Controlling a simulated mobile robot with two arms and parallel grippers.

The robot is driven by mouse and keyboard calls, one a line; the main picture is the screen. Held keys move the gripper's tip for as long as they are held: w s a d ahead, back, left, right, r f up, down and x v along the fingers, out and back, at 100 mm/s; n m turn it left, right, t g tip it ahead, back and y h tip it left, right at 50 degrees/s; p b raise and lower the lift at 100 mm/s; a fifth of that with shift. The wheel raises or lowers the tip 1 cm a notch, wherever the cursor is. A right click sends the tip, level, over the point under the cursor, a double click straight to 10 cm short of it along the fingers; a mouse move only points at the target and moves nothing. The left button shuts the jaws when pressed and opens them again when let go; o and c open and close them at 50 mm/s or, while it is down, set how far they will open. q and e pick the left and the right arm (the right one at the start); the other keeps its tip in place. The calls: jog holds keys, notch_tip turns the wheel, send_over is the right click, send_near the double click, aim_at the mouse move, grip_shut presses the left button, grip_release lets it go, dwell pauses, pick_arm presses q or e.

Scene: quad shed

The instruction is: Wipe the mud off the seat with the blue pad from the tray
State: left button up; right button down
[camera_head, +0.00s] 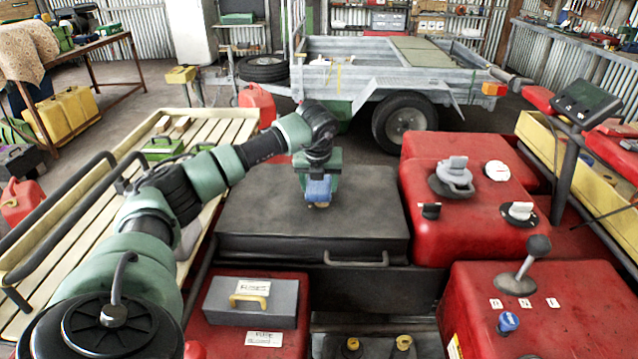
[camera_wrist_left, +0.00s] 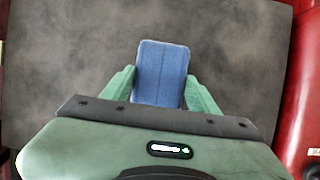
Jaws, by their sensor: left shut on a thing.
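The black seat (camera_head: 310,225) is a broad padded block in the middle of the head view. Its top fills most of the wrist view (camera_wrist_left: 70,60) and shows cloudy lighter grey patches; I cannot tell whether these are mud. My left gripper (camera_head: 319,181) is above the seat's top, pointing down. It is shut on the blue pad (camera_wrist_left: 162,70), which sticks out beyond the green fingers. In the head view the blue pad (camera_head: 318,192) is over the seat's middle; whether it touches is unclear. I cannot make out the tray. My right gripper is not in view.
A red body with knobs (camera_head: 470,200) borders the seat on the right. A red panel with a lever (camera_head: 550,310) is at the front right. A grey fuse box (camera_head: 250,303) sits at front left. A slatted bench (camera_head: 60,270) is left; a trailer (camera_head: 400,85) stands behind.

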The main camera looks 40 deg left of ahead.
aim_at(318, 194)
pick_arm(q)
jog(key=shift+f, duration=0.1)
jog(key=shift+f+b, duration=0.65)
jog(key=shift+f, duration=0.2)
jog(key=shift+s+d, duration=0.3)
jog(key=shift+s, duration=0.05)
jog(key=shift+s+d+r, duration=0.1)
jog(key=shift+s+d, duration=0.9)
jog(key=shift+s, duration=0.2)
jog(key=shift+f+b, duration=0.25)
jog(key=shift+b, duration=0.05)
jog(key=shift+w+a+r, duration=0.1)
jog(key=shift+w+a, duration=0.15)
jog(key=shift+w, duration=0.05)
jog(key=shift+w+a, duration=0.95)
jog(key=shift+w, duration=0.15)
